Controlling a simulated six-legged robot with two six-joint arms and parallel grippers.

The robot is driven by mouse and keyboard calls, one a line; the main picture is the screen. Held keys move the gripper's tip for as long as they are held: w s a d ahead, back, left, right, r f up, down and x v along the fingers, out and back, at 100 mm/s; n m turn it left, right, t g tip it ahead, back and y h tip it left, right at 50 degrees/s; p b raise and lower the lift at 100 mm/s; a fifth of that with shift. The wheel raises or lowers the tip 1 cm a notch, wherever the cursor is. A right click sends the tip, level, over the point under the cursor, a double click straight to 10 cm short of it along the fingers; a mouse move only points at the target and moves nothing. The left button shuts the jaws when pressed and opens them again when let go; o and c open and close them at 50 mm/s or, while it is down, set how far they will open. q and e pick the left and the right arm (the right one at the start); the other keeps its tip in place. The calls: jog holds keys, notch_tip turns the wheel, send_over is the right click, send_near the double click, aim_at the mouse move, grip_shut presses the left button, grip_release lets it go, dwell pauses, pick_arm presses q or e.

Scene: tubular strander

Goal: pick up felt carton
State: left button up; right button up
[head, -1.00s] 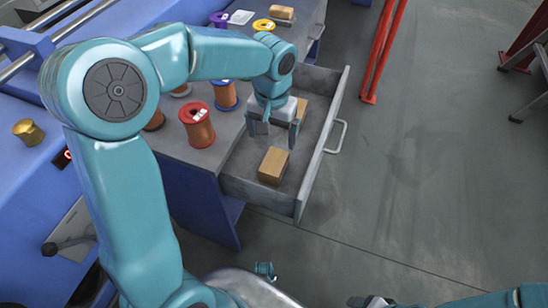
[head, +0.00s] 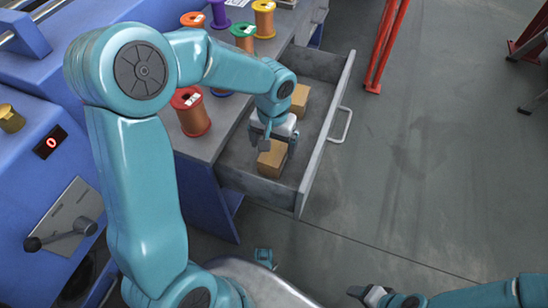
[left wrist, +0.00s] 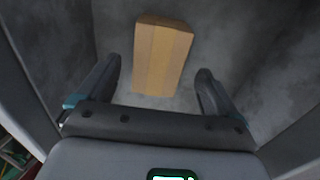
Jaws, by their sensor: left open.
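Two plain brown cartons lie in an open grey drawer (head: 318,150). The near carton (head: 272,160) is at the drawer's front end, and the far carton (head: 300,101) is farther back. No marking shows which one is the felt carton. My left gripper (head: 274,143) is open above the near carton, partly covering it. In the left wrist view, a carton (left wrist: 162,56) lies on the drawer floor beyond and between the spread fingers, with nothing held. My right gripper (head: 366,296) is low at the bottom edge, away from the drawer; its jaws are too small to read.
A red spool (head: 191,113) and several other wire spools stand on the grey bench top left of the drawer. The drawer walls rise around the cartons, and a handle (head: 342,125) is on its right side. Red posts (head: 386,45) stand behind; open floor lies right.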

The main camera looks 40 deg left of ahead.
aim_at(274, 151)
pick_arm(q)
notch_tip(274, 151, down, 5)
jog(key=shift+d+f+b, duration=0.1)
jog(key=shift+d+b, duration=0.05)
jog(key=shift+b, duration=0.95)
jog(key=shift+c, duration=0.6)
jog(key=c, duration=1)
